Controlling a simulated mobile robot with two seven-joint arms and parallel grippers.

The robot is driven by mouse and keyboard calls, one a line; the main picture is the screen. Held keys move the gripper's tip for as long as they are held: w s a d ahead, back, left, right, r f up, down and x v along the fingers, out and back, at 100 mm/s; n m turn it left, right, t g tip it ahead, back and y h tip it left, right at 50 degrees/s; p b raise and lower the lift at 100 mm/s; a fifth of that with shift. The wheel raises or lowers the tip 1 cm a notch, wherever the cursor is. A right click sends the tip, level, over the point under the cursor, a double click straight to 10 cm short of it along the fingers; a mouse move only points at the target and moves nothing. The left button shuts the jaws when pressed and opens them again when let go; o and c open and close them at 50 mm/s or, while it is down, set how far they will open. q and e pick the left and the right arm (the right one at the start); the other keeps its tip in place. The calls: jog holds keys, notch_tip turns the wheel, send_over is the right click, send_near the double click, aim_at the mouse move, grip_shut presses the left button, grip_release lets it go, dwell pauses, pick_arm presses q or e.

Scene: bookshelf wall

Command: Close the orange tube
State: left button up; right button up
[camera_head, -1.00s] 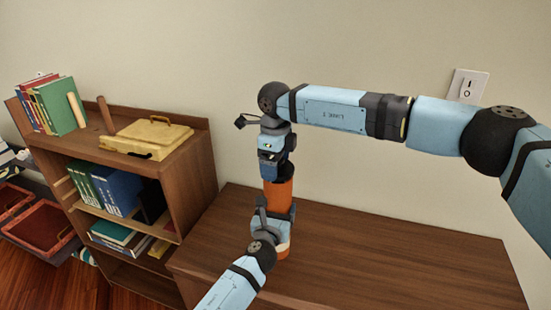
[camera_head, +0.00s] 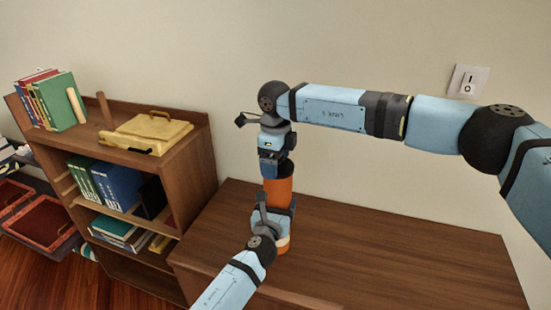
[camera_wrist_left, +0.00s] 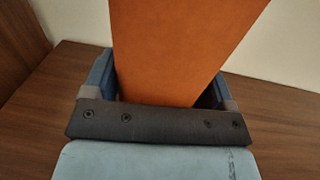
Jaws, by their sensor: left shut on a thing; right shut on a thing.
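The orange tube (camera_head: 279,190) stands upright on the brown wooden table. It also fills the upper middle of the left wrist view (camera_wrist_left: 185,50). My left gripper (camera_head: 276,214) comes from the front left and is shut around the tube's lower part, with an orange base showing below it. In the left wrist view its fingers lie on both sides of the tube. My right gripper (camera_head: 283,166) points down over the tube's top and is shut at a dark part there, seemingly the cap. The gripper hides most of this part, so I cannot tell how it sits on the tube.
The table top (camera_head: 400,255) is clear to the right. A bookshelf (camera_head: 200,160) stands at the left with books and a yellow case (camera_head: 148,137) on top. Red bins (camera_head: 42,222) lie at the far left. A switch plate (camera_head: 467,82) is on the wall.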

jog(key=shift+f, duration=0.15)
jog(key=o, duration=0.7)
jog(key=shift+o, duration=0.2)
notch_tip(320, 180, up, 12)
pick_arm(q)
jog(key=o, duration=1.2)
jog(key=v, duration=1.4)
pick_arm(e)
jog(key=shift+r, duration=0.2)
pick_arm(q)
jog(key=shift+w, duration=0.1)
